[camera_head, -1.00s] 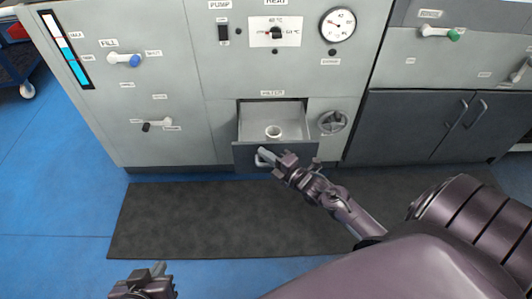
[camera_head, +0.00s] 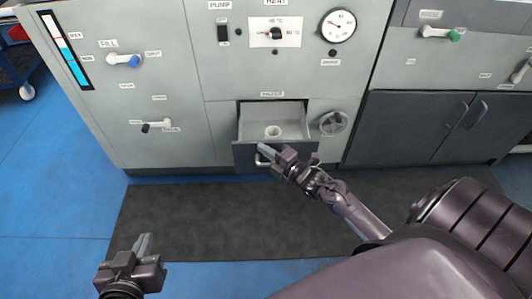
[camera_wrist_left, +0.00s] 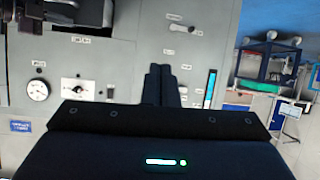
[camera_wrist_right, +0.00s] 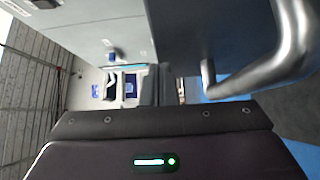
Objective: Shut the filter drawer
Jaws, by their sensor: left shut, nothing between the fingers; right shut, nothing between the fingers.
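The filter drawer (camera_head: 285,121) stands pulled out of the grey machine, under a label, with a white round cup (camera_head: 273,131) inside it. Its dark front panel (camera_head: 247,156) carries a metal handle (camera_head: 264,159), which shows large in the right wrist view (camera_wrist_right: 275,55). My right gripper (camera_head: 264,149) is shut and empty, its tips close to the drawer front by the handle; I cannot tell whether they touch. My left gripper (camera_head: 144,243) is shut and empty, low at the left over the floor, well away from the drawer. It also shows in the left wrist view (camera_wrist_left: 160,85).
A round handwheel (camera_head: 333,122) sits right of the drawer. Levers with a blue knob (camera_head: 134,61) and a black knob (camera_head: 145,127) are at left. A dark cabinet (camera_head: 425,125) stands at right. A dark mat (camera_head: 200,215) lies on the clear blue floor.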

